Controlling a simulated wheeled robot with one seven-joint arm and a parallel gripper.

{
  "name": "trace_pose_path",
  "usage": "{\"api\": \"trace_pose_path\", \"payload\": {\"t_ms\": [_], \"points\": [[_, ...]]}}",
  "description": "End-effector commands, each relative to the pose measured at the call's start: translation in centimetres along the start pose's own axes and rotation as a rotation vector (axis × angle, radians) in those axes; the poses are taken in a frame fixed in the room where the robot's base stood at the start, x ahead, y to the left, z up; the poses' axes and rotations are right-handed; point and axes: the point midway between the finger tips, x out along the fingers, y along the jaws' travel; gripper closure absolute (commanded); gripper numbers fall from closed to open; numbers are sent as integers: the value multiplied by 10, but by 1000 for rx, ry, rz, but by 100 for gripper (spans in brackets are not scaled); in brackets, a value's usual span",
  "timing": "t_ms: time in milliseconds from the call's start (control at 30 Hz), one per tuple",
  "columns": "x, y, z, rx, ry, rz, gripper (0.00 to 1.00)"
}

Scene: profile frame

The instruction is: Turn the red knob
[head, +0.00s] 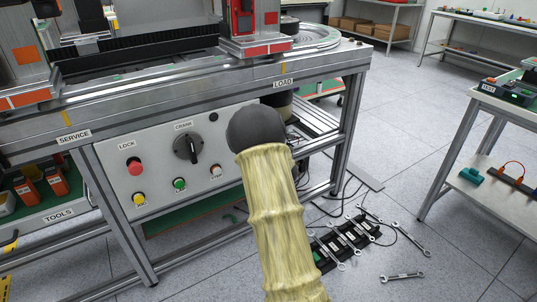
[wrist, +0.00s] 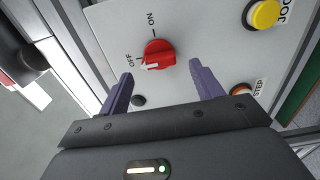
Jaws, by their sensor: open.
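The red knob (wrist: 159,52) sits on a light grey panel (wrist: 208,28) in the wrist view. ON is printed above it and OFF to its left. A white mark on the knob's lower left lies near OFF. My gripper (wrist: 161,69) is open, with one dark purple finger to the lower left of the knob and one to its lower right. The fingers appear apart from the knob, with nothing between them; their distance from the panel is hard to tell. In the head view I see no red knob like this one, and my arm covers the panel's right part.
A yellow button (wrist: 263,14) and an orange STEP button (wrist: 240,88) are on the same panel. The head view shows a red LOCK button (head: 135,167) and a black CRANK knob (head: 187,148). Wrenches and a black tool strip (head: 343,243) lie on the floor at right.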

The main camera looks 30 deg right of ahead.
Motion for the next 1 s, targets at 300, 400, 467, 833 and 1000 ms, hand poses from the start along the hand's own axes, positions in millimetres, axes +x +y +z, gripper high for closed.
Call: {"api": "trace_pose_path", "payload": {"t_ms": [300, 400, 467, 833, 1000], "points": [[-60, 1, 1, 2, -3, -3, 35], [-80, 2, 1, 3, -4, -2, 35], [-92, 1, 1, 1, -3, -3, 35], [-138, 0, 1, 0, -1, -1, 35], [-138, -1, 0, 0, -1, -1, 35]]}}
